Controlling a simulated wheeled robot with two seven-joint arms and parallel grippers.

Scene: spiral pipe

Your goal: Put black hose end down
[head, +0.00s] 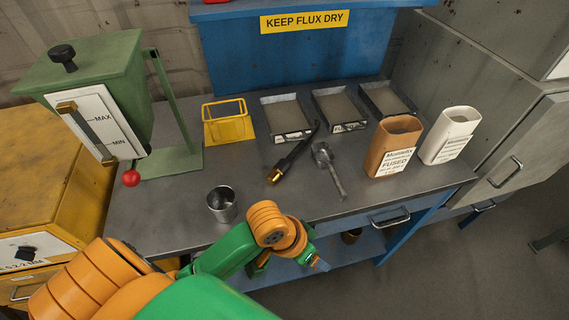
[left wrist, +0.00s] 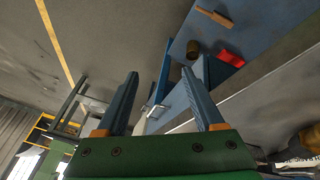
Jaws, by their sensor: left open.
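The black hose (head: 297,149) lies on the grey tabletop, in the middle of the head view. Its brass-coloured end (head: 273,175) points toward the front left. My left gripper (head: 316,262) is at the table's front edge, to the front right of the hose and apart from it. In the left wrist view my left gripper (left wrist: 164,88) has its two fingers spread with nothing between them. It faces the floor and the lower shelf. The hose does not show in the left wrist view. My right gripper is in neither view.
A metal cup (head: 222,204) stands close to my left arm. A grey metal tool (head: 329,170) lies right of the hose. A yellow wire holder (head: 229,121), several trays, and brown (head: 395,146) and white (head: 450,135) containers stand around. A green hopper (head: 95,90) is at left.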

